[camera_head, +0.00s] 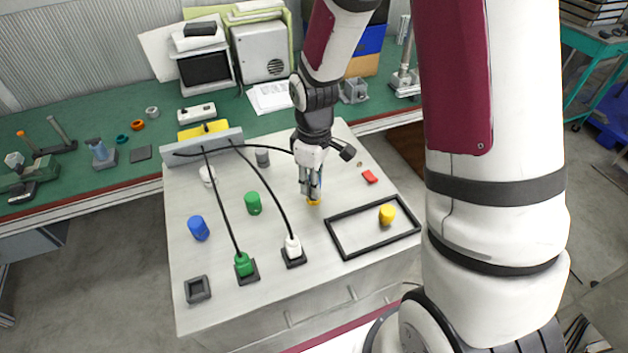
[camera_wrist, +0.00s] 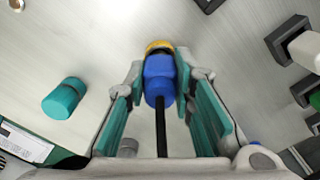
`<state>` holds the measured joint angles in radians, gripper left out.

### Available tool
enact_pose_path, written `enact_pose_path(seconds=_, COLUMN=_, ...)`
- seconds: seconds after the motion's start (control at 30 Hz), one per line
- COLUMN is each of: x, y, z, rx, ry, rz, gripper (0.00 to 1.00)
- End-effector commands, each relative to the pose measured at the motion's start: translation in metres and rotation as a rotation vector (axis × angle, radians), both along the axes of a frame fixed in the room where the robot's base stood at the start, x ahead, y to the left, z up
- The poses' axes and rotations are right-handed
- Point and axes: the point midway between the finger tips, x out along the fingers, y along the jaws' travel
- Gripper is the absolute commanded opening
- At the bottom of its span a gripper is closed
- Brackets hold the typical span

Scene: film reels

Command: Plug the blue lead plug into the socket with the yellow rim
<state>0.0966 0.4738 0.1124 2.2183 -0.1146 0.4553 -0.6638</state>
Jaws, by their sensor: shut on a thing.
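My gripper (camera_head: 312,188) reaches down over the middle of the grey-white worktop. In the wrist view my gripper (camera_wrist: 164,92) has its teal pads on both sides of the blue lead plug (camera_wrist: 159,80) and is shut on it. The plug also shows as a little blue between the fingers in the head view (camera_head: 317,183). A black lead (camera_wrist: 161,133) runs back from it. The yellow rim of the socket (camera_wrist: 159,46) shows right at the plug's far end, and below the fingertips in the head view (camera_head: 314,202). How deep the plug sits in it is hidden.
A green plug (camera_head: 243,264) and a white plug (camera_head: 293,246) stand in dark sockets in front. An empty dark socket (camera_head: 198,289) is front left. Green (camera_head: 253,203) and blue (camera_head: 198,228) cylinders stand left. A black frame (camera_head: 347,250) surrounds a yellow cylinder (camera_head: 387,214) at right.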

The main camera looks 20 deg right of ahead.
Motion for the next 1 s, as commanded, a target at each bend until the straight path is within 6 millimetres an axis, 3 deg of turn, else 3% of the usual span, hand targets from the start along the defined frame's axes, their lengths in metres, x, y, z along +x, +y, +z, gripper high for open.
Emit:
enact_pose_path(seconds=0.93, x=0.0003, y=-0.0001, z=-0.009, rx=0.0, ry=0.0, rz=0.0, gripper=0.0)
enact_pose_path(seconds=0.97, x=0.0003, y=-0.0001, z=-0.0091, rx=-0.001, ry=-0.001, rz=0.0, gripper=0.25)
enact_pose_path(seconds=1.0, x=0.0003, y=-0.0001, z=-0.0087, rx=-0.001, ry=-0.001, rz=0.0, gripper=0.31)
